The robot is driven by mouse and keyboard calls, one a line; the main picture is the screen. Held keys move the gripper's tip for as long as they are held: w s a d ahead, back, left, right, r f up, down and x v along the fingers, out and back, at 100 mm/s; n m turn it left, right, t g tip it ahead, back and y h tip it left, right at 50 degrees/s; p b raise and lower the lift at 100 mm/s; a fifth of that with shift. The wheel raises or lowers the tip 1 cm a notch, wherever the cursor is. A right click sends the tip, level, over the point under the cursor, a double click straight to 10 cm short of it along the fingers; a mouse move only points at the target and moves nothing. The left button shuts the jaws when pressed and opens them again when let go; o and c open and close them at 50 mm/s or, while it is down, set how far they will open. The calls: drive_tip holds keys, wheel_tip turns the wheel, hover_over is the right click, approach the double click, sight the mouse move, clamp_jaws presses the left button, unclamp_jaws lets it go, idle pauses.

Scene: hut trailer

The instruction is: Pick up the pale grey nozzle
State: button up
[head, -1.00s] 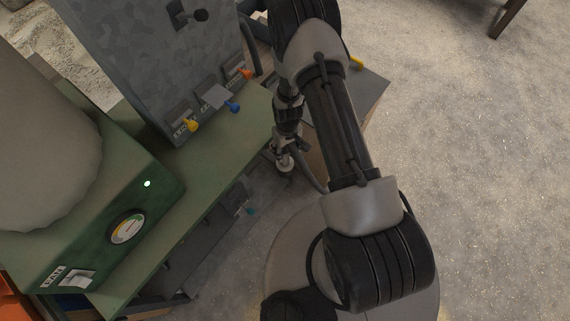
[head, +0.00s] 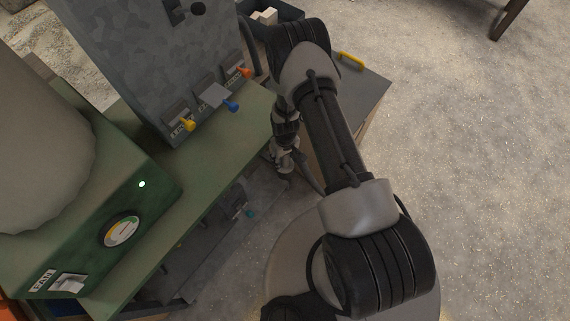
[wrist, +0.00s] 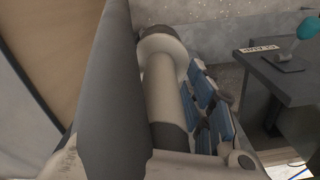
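The pale grey nozzle (wrist: 160,85), a cylinder with a wider round collar at its far end, lies lengthwise in the wrist view. My gripper (wrist: 168,95) has a dark grey finger along the nozzle's left side and a finger with blue pads along its right. No gap shows between the nozzle and the fingers, so the gripper looks shut on it. The left finger hides part of the nozzle. In the head view my gripper (head: 284,162) hangs low beside the green bench's (head: 225,130) right end, and the nozzle cannot be made out clearly there.
A grey cabinet (head: 150,60) with yellow, blue and orange knobs stands on the bench. A low grey-topped box (head: 365,90) bears a yellow object (head: 351,61). A shelf with a teal knob (wrist: 308,28) is close right of the gripper. Open floor lies right.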

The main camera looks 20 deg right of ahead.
clamp_jaws()
idle(0.4)
